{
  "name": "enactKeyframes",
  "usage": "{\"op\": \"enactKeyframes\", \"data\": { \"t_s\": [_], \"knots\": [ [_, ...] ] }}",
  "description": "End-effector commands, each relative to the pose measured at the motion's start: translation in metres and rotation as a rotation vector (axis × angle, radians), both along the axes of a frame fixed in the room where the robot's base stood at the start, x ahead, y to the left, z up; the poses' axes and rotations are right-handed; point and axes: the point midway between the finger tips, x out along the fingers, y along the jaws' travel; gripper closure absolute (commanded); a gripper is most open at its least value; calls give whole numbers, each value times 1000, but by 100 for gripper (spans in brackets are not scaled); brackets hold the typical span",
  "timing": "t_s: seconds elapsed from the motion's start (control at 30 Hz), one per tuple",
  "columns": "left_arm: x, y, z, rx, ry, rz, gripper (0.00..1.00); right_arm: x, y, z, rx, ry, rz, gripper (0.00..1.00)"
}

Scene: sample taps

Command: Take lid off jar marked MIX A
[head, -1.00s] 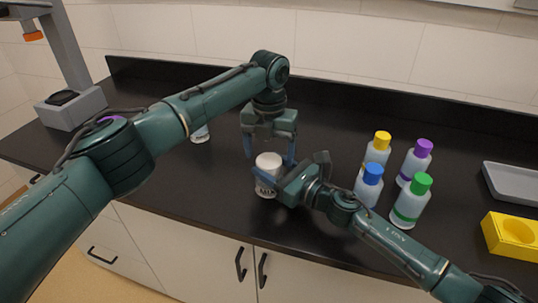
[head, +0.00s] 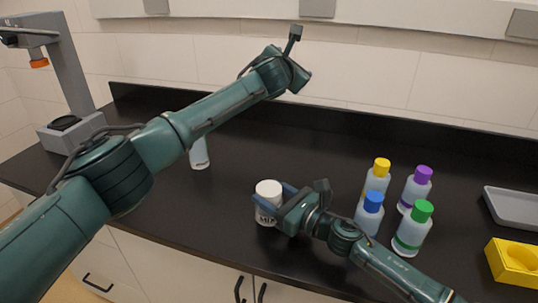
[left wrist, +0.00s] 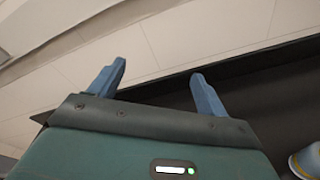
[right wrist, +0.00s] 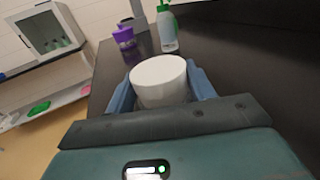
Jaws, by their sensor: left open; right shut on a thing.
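The white jar (head: 266,215) stands upright on the black counter near its front edge, its label partly readable as "MIX". Its white lid (head: 269,188) is on it and shows large in the right wrist view (right wrist: 158,78). My right gripper (head: 270,204) is shut around the jar from the right side, one finger on each side. My left arm is raised above the counter towards the back wall, well away from the jar. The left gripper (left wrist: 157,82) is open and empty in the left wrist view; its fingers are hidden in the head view.
Several bottles with yellow (head: 382,165), purple (head: 423,173), blue (head: 373,200) and green (head: 422,210) caps stand right of the jar. A yellow block (head: 512,262) and a grey tray (head: 512,208) lie far right. Another bottle (head: 199,155) stands back left. The middle counter is clear.

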Motion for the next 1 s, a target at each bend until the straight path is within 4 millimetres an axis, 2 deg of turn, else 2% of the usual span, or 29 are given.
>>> {"op": "enactKeyframes", "data": {
  "t_s": [0.03,0.1,0.2,0.27,0.37,0.43,0.57,0.67,0.77,0.9,1.0],
  "knots": [
    [-3,-12,17,38,-100,-68,23,0,0,0,0,0,0,100],
    [-11,-31,38,104,-241,-178,23,0,0,0,0,0,0,100],
    [-31,-59,57,217,-421,-343,23,0,0,0,0,0,0,100],
    [-46,-76,62,296,-515,-450,23,0,0,0,0,0,0,100],
    [-74,-101,58,440,-646,-635,23,0,0,0,0,0,0,100],
    [-94,-114,47,553,-716,-771,23,0,0,0,0,0,0,100],
    [-128,-127,12,782,-794,-1027,23,0,0,0,0,0,0,100],
    [-149,-122,-24,971,-801,-1227,23,0,0,0,0,0,0,100],
    [-163,-105,-62,1165,-756,-1423,23,0,0,0,0,0,0,100],
    [-174,-61,-108,1432,-600,-1674,23,0,0,0,0,0,0,100],
    [-177,-24,-129,1593,-443,-1813,23,0,0,0,0,0,0,100]
  ]
}}
